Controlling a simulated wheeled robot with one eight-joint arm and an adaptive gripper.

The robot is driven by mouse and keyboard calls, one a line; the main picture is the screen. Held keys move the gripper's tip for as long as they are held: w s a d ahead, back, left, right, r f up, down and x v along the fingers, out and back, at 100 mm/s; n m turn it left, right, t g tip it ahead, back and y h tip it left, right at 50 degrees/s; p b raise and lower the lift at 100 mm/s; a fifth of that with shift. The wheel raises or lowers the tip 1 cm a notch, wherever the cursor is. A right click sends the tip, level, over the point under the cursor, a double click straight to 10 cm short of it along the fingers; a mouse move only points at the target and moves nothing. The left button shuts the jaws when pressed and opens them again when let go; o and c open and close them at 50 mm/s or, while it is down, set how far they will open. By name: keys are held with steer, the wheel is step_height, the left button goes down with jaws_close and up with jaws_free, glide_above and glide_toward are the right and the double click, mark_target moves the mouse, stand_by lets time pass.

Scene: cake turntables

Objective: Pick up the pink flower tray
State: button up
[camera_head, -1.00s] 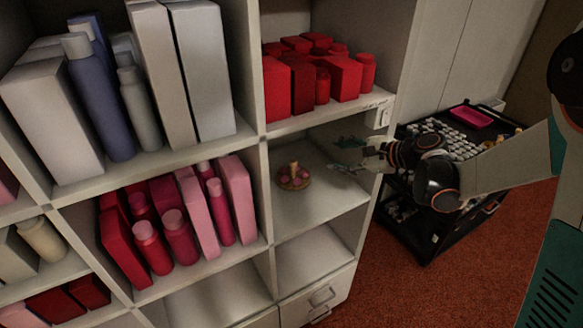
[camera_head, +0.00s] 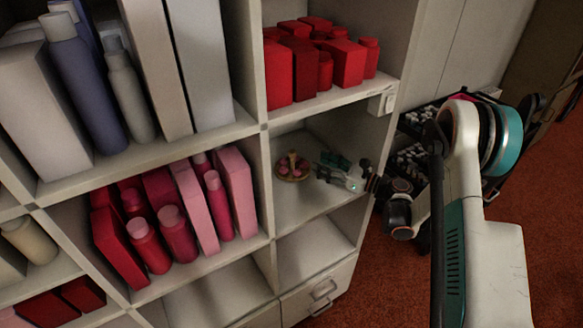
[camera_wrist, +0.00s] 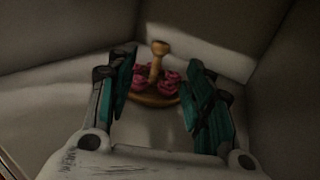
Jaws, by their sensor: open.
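The pink flower tray (camera_head: 281,171) stands upright on a shelf of the white unit, in the compartment below the red boxes. It is a round tan tray with pink flowers and a tan central post. In the wrist view the tray (camera_wrist: 150,98) lies ahead, beyond and between the fingertips. My gripper (camera_head: 326,166) reaches into the compartment from the right, just right of the tray. In the wrist view my gripper (camera_wrist: 158,72) is open, with its teal fingers spread apart and nothing held. The fingers overlap parts of the view around the tray; I cannot tell any contact.
Red boxes and bottles (camera_head: 318,72) fill the shelf above. Pink and red bottles and boxes (camera_head: 175,210) stand in the compartment to the left. The shelf floor (camera_head: 300,207) around the tray is clear. A black cart (camera_head: 411,165) stands to the right, partly behind my arm.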

mark_target(292, 151)
steer(key=b+x, duration=0.1)
steer(key=x, duration=0.5)
steer(key=shift+a+f, duration=0.1)
steer(key=shift+b+x, duration=1.55)
steer(key=shift+x, duration=1.5)
steer(key=shift+r, duration=0.2)
jaws_close()
